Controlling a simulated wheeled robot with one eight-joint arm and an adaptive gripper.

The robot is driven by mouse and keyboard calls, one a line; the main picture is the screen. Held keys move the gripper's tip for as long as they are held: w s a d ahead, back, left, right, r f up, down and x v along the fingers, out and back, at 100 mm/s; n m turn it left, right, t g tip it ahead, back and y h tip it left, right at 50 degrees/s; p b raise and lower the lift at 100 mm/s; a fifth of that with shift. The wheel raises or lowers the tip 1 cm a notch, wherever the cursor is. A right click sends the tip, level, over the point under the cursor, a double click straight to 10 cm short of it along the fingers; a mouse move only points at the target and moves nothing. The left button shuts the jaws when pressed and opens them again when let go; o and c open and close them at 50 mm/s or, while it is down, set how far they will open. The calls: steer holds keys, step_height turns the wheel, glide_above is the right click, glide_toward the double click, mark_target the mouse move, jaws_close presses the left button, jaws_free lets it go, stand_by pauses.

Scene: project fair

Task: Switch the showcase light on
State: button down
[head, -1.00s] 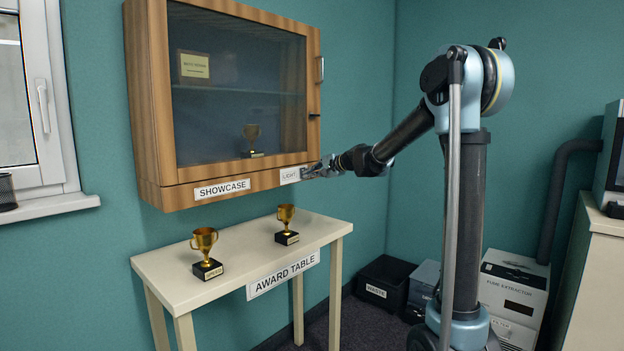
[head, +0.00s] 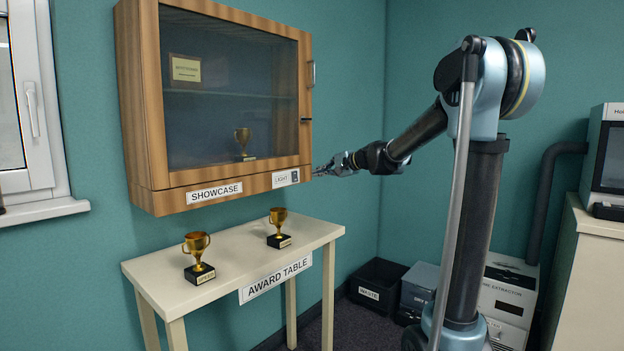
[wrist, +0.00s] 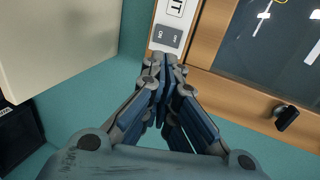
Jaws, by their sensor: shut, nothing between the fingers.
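The showcase (head: 146,110) is a wooden wall cabinet with a shut glass door. Its lower rail carries a LIGHT label (head: 281,179) with a small grey light switch (head: 295,176) at the label's right end. In the wrist view the switch (wrist: 167,38) shows ON and OFF lettering; which way it is set I cannot tell. My gripper (head: 318,171) is shut and empty, just right of the switch in the head view. In the wrist view its fingertips (wrist: 165,62) point at the switch, close to it. The interior looks dim, with a gold trophy (head: 242,140) visible inside.
The award table (head: 225,258) stands below the showcase with two gold trophies (head: 198,250) (head: 278,225) on it. A black waste bin (head: 375,285) and boxes are on the floor at right. Free room lies right of the showcase.

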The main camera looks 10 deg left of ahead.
steer(key=v, duration=0.4)
steer(key=shift+s+r, duration=0.1)
steer(key=shift+r, duration=0.1)
steer(key=s+d+f+n+g+h, duration=0.2)
steer(key=s+d+f+h, duration=0.2)
steer(key=s+d+f, duration=0.4)
steer(key=s+d+f+n+g+h, duration=0.2)
steer(key=s+d+f, duration=0.7)
steer(key=s, duration=1)
steer(key=s+d+f+n+g+h, duration=0.1)
steer(key=s+d+f+n+h, duration=0.2)
steer(key=s+d+f, duration=0.6)
steer(key=s+f+h, duration=0.2)
steer(key=s+f, duration=0.3)
steer(key=f, duration=0.1)
steer(key=shift+g+h, duration=0.4)
